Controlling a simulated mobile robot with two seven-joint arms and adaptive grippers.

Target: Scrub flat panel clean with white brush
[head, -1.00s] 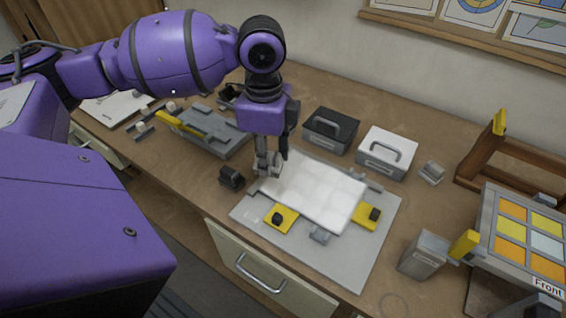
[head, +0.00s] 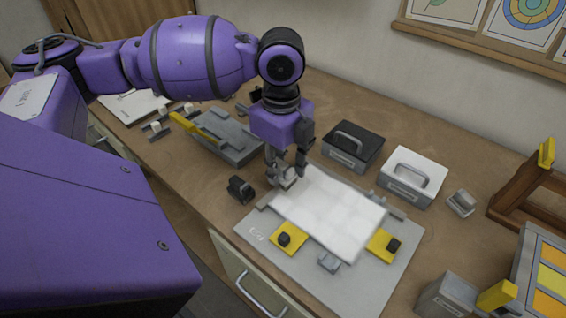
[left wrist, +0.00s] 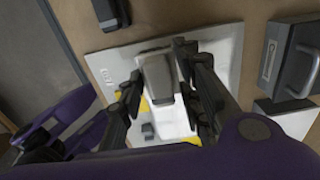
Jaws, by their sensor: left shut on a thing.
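The flat white panel (head: 330,212) lies on a grey base board (head: 258,240) on the table. Faint pale patches show on it. Yellow clamps with black knobs, one at left (head: 290,237) and one at right (head: 384,246), sit at its near edge. My left gripper (head: 284,180) points down at the panel's left end, shut on a grey block (left wrist: 160,78). The wrist view shows this block between the two fingers, above the panel. I cannot tell whether it touches the panel or is the brush. My right gripper is not in view.
A black handled box (head: 352,148) and a white handled box (head: 412,178) stand behind the panel. A black block (head: 240,189) stands left of the gripper. A grey block (head: 461,203) and wooden rack (head: 522,208) are at right. A grey container (head: 447,296) stands near the front.

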